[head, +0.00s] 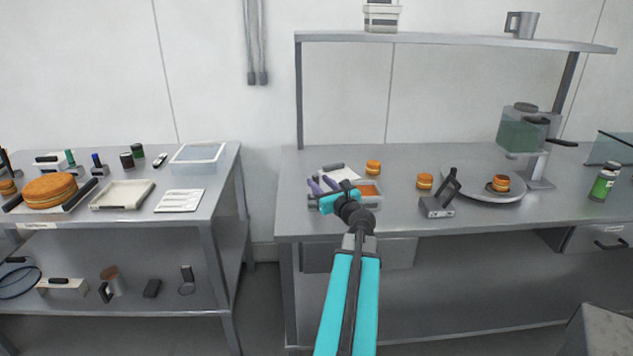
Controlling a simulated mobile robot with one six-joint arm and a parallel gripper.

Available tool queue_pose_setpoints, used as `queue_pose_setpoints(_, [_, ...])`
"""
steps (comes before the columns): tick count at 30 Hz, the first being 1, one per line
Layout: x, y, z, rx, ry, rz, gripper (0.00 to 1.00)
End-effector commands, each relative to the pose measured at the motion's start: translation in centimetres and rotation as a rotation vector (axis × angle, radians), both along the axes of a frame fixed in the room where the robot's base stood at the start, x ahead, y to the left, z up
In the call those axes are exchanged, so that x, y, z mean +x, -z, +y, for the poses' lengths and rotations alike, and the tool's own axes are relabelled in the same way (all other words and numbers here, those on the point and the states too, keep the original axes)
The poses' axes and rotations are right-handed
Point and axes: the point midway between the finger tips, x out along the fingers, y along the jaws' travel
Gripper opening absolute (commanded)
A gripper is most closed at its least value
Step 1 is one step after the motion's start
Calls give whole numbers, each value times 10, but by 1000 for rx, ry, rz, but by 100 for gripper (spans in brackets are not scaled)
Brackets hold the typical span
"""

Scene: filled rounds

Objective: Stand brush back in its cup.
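I cannot pick out the brush for certain. A small item with a dark handle (331,168) lies on a white sheet or board just behind my gripper, too small to identify. The cup is also unclear: a grey metal mug (523,25) stands on the high shelf, and a brownish cup-like container (114,279) stands on the left table's lower shelf. My gripper (322,185) is over the left part of the right-hand bench, its purple fingers apart, with nothing visible between them. The turquoise wrist hides part of the bench below.
Filled rounds (424,181), a dark stand (437,207) and a round plate (469,189) are further right. The left table holds a large cake (50,190) and trays. A floor gap separates the tables.

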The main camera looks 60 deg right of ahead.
Motion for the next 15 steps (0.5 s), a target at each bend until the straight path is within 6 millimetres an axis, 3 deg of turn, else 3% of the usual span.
queue_pose_setpoints(15, [-42,-1,26,1,1,-1,35])
